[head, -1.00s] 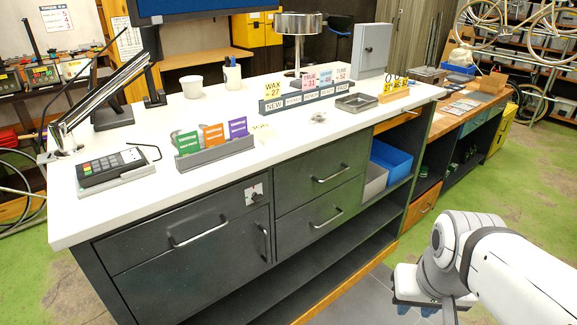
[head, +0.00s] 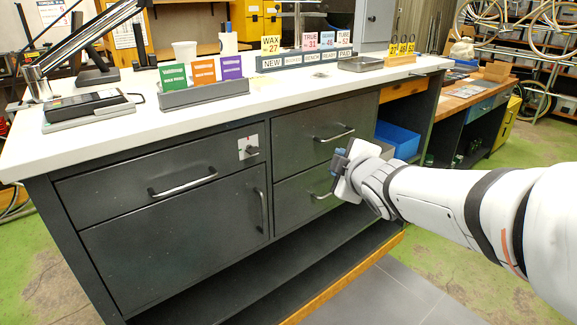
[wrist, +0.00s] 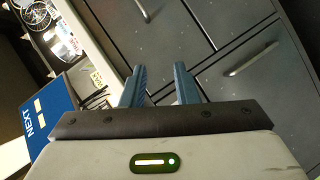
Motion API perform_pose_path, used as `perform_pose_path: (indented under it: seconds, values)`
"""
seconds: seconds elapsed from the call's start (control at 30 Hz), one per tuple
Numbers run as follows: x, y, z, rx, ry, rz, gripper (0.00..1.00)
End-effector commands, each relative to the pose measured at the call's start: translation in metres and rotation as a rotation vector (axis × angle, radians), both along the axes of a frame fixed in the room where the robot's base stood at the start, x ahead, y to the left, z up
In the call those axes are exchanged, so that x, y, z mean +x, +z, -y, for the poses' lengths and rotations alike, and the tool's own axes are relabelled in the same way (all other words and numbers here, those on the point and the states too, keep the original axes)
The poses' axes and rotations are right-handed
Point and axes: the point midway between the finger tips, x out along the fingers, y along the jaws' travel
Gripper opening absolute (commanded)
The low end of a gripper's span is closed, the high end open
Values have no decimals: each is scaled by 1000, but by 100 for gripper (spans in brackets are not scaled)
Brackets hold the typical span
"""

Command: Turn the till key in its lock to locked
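The till lock is a pale square plate (head: 241,149) at the upper right corner of the till drawer front (head: 150,175), left of the upper drawer. A small dark key (head: 251,150) sticks out of it; its exact angle is too small to tell. My gripper (head: 338,165) is to the right of the lock, in front of the right-hand drawers, apart from the key. In the wrist view my gripper (wrist: 160,84) shows two blue fingers spread apart with nothing between them. I cannot make out the key or lock plate in the wrist view.
Bar handles stick out from the till drawer (head: 184,184), the door below (head: 261,211) and the right-hand drawers (head: 334,135). The white counter top (head: 300,93) overhangs above, with a card terminal (head: 88,106) and a grey card holder (head: 203,94). Floor in front is free.

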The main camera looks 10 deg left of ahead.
Motion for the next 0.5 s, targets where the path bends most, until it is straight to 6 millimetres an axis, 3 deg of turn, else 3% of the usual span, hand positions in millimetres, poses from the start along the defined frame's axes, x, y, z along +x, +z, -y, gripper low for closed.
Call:
perform_pose_path:
  seconds: [0.03, 0.2, 0.3, 0.5]
  values:
    - [5, -20, -28, -38, 104, 90, 27]
    - [0, -22, -98, -125, 374, 354, 27]
    - [-6, -21, -121, -147, 463, 448, 27]
    - [-6, -19, -142, -160, 523, 512, 27]
